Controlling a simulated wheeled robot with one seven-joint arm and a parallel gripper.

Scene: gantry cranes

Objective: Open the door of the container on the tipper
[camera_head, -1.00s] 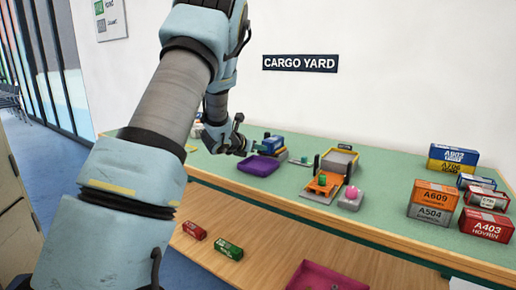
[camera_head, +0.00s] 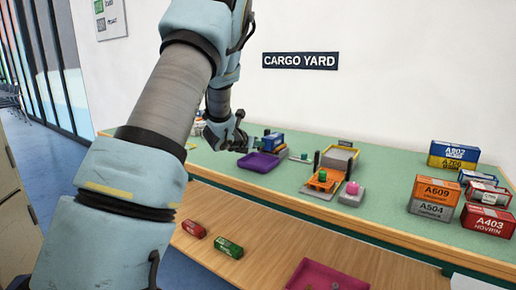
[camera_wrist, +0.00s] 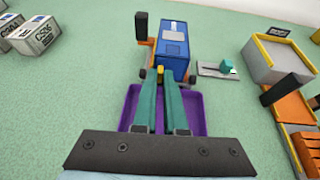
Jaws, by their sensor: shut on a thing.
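The blue container (camera_wrist: 173,48) sits on the orange tipper (camera_wrist: 144,54), with its near end facing my gripper in the wrist view. It also shows in the head view (camera_head: 273,141). A small yellow handle (camera_wrist: 160,71) stands out at that near end. My gripper (camera_wrist: 160,82) has its green fingers close together at the handle, shut on it. The fingertips hide part of the handle and the door around it. The door looks shut or nearly so; I cannot tell exactly. In the head view my gripper is mostly hidden by the wrist.
A purple tray (camera_wrist: 197,112) lies under my fingers, in front of the tipper. Grey containers (camera_wrist: 34,37) stand at left. Green mat is clear between.

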